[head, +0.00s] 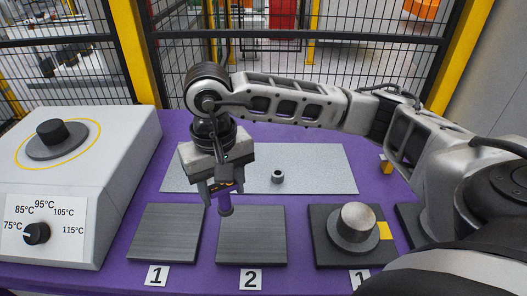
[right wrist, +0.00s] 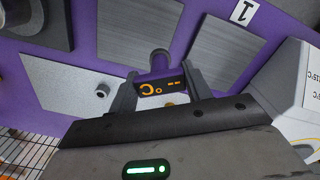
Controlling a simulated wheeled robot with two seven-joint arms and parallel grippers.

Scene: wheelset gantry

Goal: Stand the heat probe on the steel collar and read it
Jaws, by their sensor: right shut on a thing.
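My right gripper (head: 224,190) points down and is shut on the heat probe (head: 226,207), a purple stick with a grey foot. In the right wrist view the probe (right wrist: 160,62) is between the fingers, its small dark display lit with orange marks too small to read surely. The foot is over the upper left edge of the plate labelled 2; I cannot tell whether it touches. A pale stepped metal piece (head: 357,219) sits on a dark plate at right, and a small grey ring (head: 277,176) lies on the grey mat; which is the steel collar is unclear. My left gripper is out of view.
A white heater (head: 75,160) with a temperature dial (head: 37,233) and a dark stepped disc (head: 55,138) on top stands at left. Dark plates labelled 1 (head: 163,232) and 2 (head: 262,237) are bare. The grey mat (head: 320,170) lies behind. A mesh fence closes the back.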

